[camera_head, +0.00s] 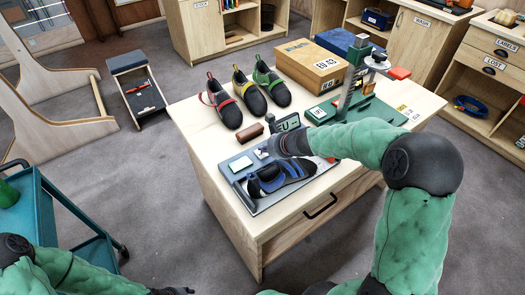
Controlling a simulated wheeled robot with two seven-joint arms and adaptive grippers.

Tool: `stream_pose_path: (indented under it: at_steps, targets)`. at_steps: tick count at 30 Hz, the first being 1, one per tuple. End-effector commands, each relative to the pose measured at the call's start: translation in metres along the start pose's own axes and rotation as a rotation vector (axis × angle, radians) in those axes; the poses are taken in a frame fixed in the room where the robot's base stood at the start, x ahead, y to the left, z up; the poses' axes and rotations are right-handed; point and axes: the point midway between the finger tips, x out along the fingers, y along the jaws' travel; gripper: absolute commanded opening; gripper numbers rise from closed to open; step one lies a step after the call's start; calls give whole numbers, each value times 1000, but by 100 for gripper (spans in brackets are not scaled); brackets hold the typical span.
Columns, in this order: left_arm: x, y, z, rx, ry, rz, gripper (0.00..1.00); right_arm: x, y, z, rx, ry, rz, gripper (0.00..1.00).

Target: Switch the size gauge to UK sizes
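The size gauge (262,209) is a grey-blue tray device on the wooden workbench, with a blue and black climbing shoe (280,174) lying in it. A pale square pad (240,164) and a small white part (261,153) show at its far edge. A small dark display (286,123) stands behind it; its text is too small to read surely. My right gripper (268,147) reaches in from the right, its tips close to the white part; contact and finger opening cannot be told. My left gripper (175,291) shows only partly at the bottom edge.
Red, yellow and green climbing shoes (222,104) stand at the bench's back left. A cardboard shoe box (309,64) and a green press-like stand (350,90) are behind the gauge. A brown block (250,133) lies near the display. A teal cart (40,210) stands at left.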

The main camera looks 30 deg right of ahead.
Motion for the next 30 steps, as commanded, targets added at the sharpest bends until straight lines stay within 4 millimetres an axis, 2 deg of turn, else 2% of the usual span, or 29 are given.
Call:
stream_pose_path:
  at_steps: [1,11,30]
  targets:
    - [0,0,0,0,0,0,40,4,9,-6,5,8,18,0]
    - [-4,1,0,0,0,0,40,1,8,-1,5,6,20,0]
    - [-54,19,2,0,0,0,40,-40,-13,39,2,-1,7,0]
